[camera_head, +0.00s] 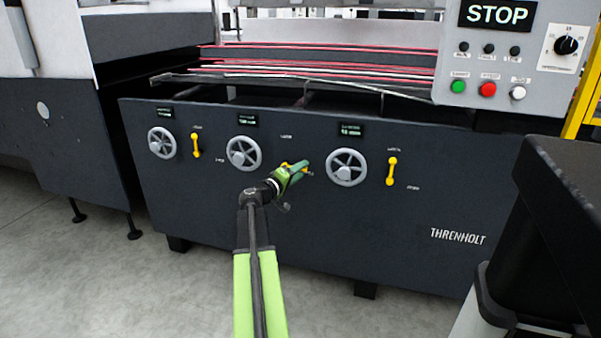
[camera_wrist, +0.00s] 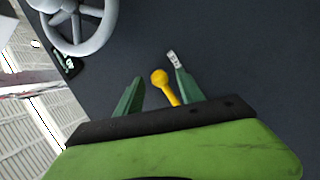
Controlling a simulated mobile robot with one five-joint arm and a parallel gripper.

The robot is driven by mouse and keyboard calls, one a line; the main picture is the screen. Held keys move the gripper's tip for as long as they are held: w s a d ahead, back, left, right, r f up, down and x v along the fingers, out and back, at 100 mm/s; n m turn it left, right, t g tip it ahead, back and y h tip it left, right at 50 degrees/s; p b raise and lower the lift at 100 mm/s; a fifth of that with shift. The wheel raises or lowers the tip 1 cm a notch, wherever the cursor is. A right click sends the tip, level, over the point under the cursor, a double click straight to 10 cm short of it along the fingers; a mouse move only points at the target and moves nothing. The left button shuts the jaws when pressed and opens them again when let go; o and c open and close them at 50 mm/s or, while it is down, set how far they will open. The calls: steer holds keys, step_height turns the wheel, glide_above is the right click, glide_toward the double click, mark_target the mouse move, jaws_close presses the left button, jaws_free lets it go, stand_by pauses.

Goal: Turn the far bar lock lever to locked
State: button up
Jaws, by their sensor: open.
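Three yellow levers sit on the dark front panel: a left one (camera_head: 197,145) and a right one (camera_head: 391,171), both upright, and a middle one (camera_head: 285,165) that looks turned to about level. I cannot tell from the small labels which is the far bar's. My gripper (camera_head: 302,170) is at the middle lever and hides much of it. In the wrist view, the lever's round yellow end (camera_wrist: 160,77) shows between the two green fingers of my gripper (camera_wrist: 155,75). The fingers are apart, with a gap on the left; contact on the right is unclear.
Grey handwheels flank the middle lever: one on its left (camera_head: 244,153) and one on its right (camera_head: 346,167); another (camera_head: 162,142) is farther left. A control box (camera_head: 505,60) overhangs the upper right. A black block (camera_head: 560,220) stands at the lower right. The floor in front is clear.

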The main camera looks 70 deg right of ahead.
steer(key=shift+s+d, duration=0.15)
steer(key=shift+d, duration=0.2)
jaws_close()
stand_by(1.2)
